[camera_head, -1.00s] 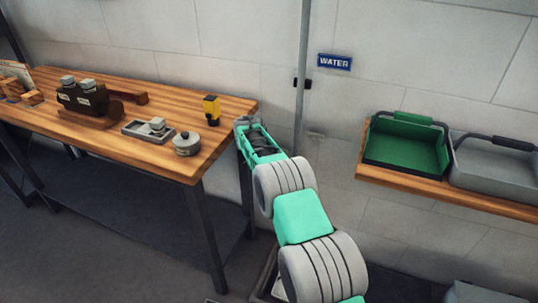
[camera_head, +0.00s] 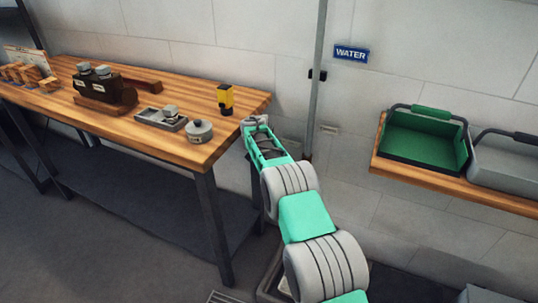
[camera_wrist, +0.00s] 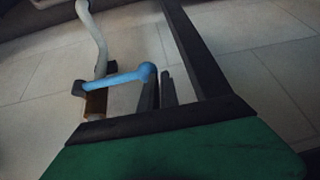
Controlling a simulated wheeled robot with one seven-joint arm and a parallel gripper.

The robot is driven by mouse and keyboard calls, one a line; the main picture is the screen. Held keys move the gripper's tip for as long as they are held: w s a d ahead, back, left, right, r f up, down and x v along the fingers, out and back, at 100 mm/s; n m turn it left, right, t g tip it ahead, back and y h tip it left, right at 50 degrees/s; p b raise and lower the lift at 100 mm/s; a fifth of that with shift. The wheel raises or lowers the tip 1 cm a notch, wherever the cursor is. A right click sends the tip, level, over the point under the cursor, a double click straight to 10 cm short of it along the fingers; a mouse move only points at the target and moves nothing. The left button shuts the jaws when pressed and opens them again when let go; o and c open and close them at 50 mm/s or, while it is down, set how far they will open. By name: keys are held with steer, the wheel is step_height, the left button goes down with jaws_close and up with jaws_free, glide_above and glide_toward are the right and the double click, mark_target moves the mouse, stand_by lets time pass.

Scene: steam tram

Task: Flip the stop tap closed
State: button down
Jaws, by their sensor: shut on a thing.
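The stop tap's blue lever (camera_wrist: 115,79) shows in the wrist view. Its rounded end is at the tips of my dark fingers, and its other end meets the brass-coloured tap body (camera_wrist: 95,103) on a pale pipe (camera_wrist: 94,35). The lever lies across the pipe, pointing right in that view. My gripper (camera_wrist: 158,80) is shut on the lever's end; the fingers partly cover the contact. In the head view my gripper (camera_head: 254,122) is beside the workbench's right corner, and the tap cannot be made out there.
A vertical pipe (camera_head: 317,75) runs up the wall beside a WATER sign (camera_head: 351,54). A shelf with a green tray (camera_head: 427,136) is at right.

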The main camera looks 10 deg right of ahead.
steer(key=shift+s+f, duration=0.35)
steer(key=shift+f, duration=0.5)
steer(key=shift+r, duration=0.1)
steer(key=w+v, duration=0.1)
steer(key=v, duration=0.5)
steer(key=s+a+p, duration=0.1)
steer(key=s+a, duration=0.4)
steer(key=s, duration=0.5)
steer(key=shift+s+a+r, duration=0.2)
steer(key=shift+a+r, duration=0.1)
steer(key=shift+a, duration=0.05)
